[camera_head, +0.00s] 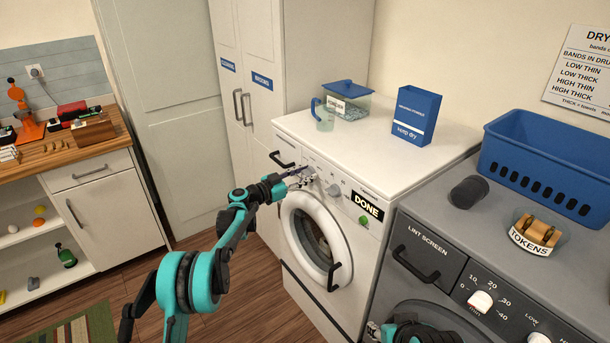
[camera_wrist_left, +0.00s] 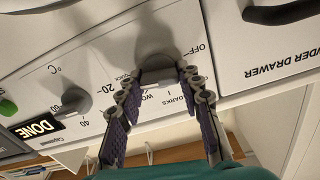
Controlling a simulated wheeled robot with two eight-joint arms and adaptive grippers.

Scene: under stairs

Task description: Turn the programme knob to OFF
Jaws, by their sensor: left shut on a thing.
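The white washing machine (camera_head: 375,168) stands in the middle of the head view. Its grey programme knob (camera_wrist_left: 157,68) is in the upper middle of the left wrist view. Labels OFF, QUICK, WOOL and DARKS are around it; OFF is at its upper right there. My left gripper (camera_wrist_left: 160,82) is shut on the knob, with one purple-padded finger on each side. In the head view the left gripper (camera_head: 304,174) is at the machine's front panel and hides the knob. I cannot tell where the knob points. My right gripper (camera_head: 415,335) is only partly in view at the bottom edge.
A grey temperature knob (camera_wrist_left: 76,102) is beside the programme knob. A DONE display (camera_head: 367,205) and green button (camera_head: 363,220) are farther right on the panel. The powder drawer handle (camera_head: 281,160) is left of my gripper. The round door (camera_head: 289,223) is below.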

